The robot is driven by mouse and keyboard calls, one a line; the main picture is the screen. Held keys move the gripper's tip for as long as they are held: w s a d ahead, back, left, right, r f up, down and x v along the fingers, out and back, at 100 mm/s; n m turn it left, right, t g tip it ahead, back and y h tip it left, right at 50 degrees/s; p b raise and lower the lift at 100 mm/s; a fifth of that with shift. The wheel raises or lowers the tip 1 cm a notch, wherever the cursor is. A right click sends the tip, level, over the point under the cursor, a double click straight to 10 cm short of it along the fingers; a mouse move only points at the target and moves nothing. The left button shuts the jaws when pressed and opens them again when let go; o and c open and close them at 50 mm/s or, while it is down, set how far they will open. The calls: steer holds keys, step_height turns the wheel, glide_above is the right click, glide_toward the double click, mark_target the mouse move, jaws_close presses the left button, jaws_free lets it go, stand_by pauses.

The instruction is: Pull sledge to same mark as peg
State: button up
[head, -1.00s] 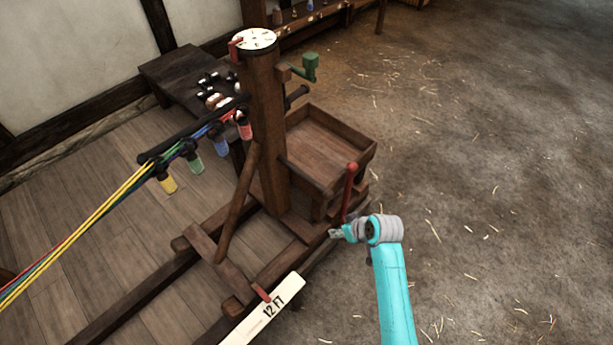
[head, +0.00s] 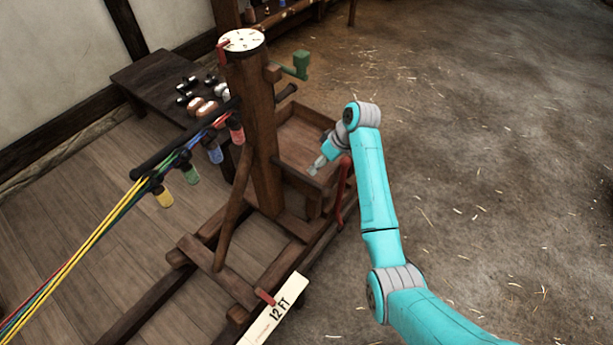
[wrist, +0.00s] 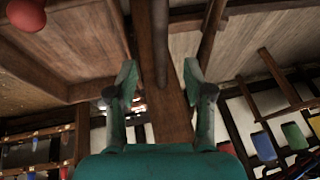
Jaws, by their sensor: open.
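The sledge is a dark wooden frame with an upright post (head: 260,150), standing on rails. A small red piece (head: 265,297) sits at its low crosspiece, against a white board (head: 281,310) marked 12 FT. I cannot tell whether this is the peg or a pointer. My gripper (head: 313,170) is open and empty, over the near side of the sledge's tray and close to the red lever (head: 341,205). A dark handle (head: 286,93) sticks out from the post. In the wrist view the post and a dark rod (wrist: 160,45) show between the open fingers (wrist: 162,85).
Coloured strands run to hooks on a bar (head: 175,145) with coloured tags. A round white dial (head: 241,41) tops the post, with a green crank (head: 300,63) beside it. A dark table (head: 150,83) holds small items. The floor at right (head: 500,200) is open.

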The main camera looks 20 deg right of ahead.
mark_target(307, 177)
steer(key=x, duration=0.8)
steer(key=shift+f, duration=0.2)
steer(key=shift+c, duration=0.3)
jaws_close()
